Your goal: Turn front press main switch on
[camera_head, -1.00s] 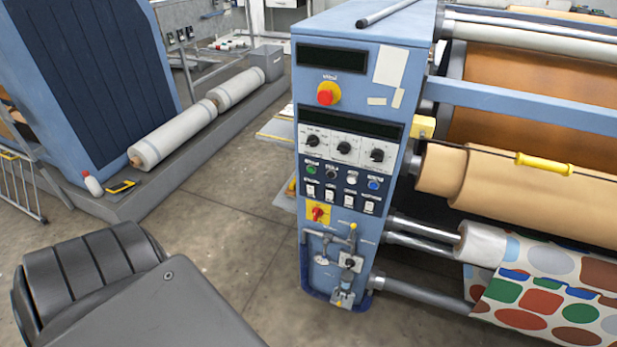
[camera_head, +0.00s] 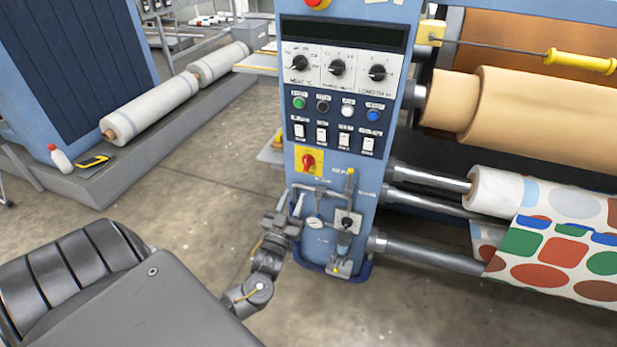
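The front press main switch (camera_head: 308,161) is a red rotary knob on a yellow square plate, low on the blue control panel, below the row of white rocker switches. My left gripper (camera_head: 288,204) reaches up from below, at the panel's lower left edge. It is below and slightly left of the switch, apart from it in the picture. Its fingers are small and overlap the grey pipework behind, so I cannot tell whether they are open or shut. Nothing is seen held in it. My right gripper is not in view.
The press column (camera_head: 345,95) carries dials, coloured buttons, rocker switches and, at the top edge, a red emergency button (camera_head: 316,3). A pipe and gauge (camera_head: 315,222) stick out below the switch. Rollers and patterned fabric (camera_head: 560,245) extend right. Bare floor (camera_head: 190,215) lies left.

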